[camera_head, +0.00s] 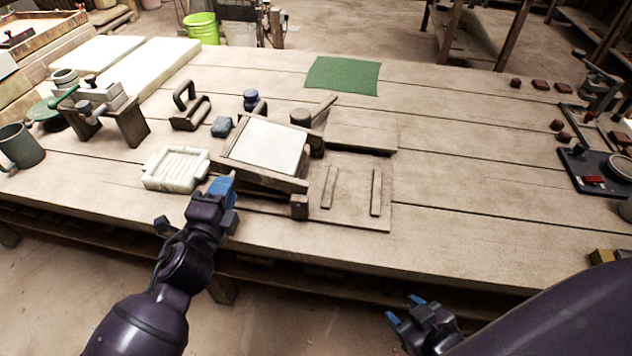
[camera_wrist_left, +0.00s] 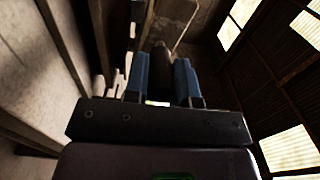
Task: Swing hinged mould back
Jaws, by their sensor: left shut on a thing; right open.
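The hinged mould is a wooden frame (camera_head: 290,184) around a white slab (camera_head: 268,146). It sits tilted on a wooden base board (camera_head: 350,212) near the table's front edge. My left gripper (camera_head: 223,184) is at the mould's front left corner, its blue fingers shut on what looks like the mould's handle. The left wrist view shows a dark rounded handle (camera_wrist_left: 160,66) between the fingers; in the head view the gripper hides the grip. My right gripper (camera_head: 405,308) is open and empty, in front of the table and away from the mould.
A green cloth (camera_head: 342,75) lies further back. The table right of the base board is clear.

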